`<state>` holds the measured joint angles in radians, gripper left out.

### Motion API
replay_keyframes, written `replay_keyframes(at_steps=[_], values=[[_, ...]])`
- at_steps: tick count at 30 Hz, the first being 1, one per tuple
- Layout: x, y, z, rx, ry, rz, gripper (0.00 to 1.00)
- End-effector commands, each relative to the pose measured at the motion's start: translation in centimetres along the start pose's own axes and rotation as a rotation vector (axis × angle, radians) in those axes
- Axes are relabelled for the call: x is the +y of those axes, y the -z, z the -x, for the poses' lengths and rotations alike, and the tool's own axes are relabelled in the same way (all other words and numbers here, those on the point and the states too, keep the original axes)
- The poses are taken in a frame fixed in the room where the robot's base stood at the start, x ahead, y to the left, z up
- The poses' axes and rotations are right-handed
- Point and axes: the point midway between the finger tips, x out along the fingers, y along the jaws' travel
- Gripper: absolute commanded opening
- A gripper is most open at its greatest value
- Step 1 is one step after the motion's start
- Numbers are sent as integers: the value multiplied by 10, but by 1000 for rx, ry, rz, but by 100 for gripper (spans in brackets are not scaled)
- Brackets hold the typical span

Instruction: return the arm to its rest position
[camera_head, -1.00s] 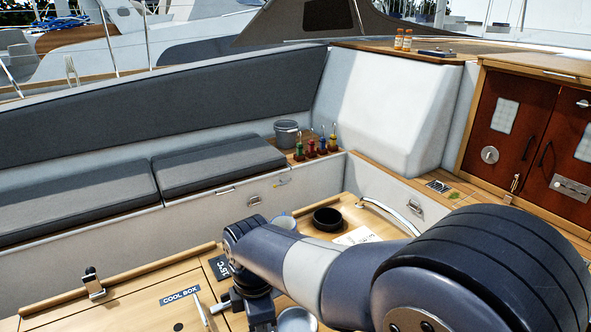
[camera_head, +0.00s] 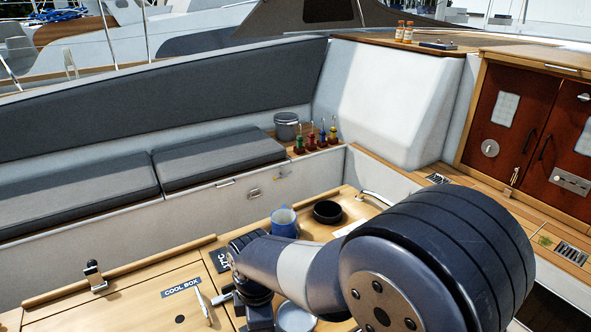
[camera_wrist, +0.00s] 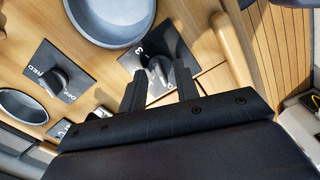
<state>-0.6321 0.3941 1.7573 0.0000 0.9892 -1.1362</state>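My gripper (camera_wrist: 158,76) is open in the wrist view, its two dark fingers apart. A grey knob on a black plate marked "3" (camera_wrist: 181,50) shows beyond and between the fingertips. I cannot tell whether the fingers touch it. Nothing is visibly held. In the head view my arm is bent low over the wooden table, its large dark joint at the lower right. The fingertips are hidden there behind the wrist.
On the table (camera_head: 140,290) are a blue mug (camera_head: 284,224), a black bowl (camera_head: 327,210) and a grey dish (camera_head: 295,318), close to my arm. Another black plate with a knob (camera_wrist: 60,72) is left in the wrist view. Grey cushions (camera_head: 220,158) lie behind.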

Motion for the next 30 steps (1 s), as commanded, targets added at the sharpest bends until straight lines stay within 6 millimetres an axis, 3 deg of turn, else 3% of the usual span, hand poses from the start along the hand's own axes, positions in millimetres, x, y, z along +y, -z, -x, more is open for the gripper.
replay_keyframes(at_steps=[30], values=[[0,0,0,-1,1,-809,30]])
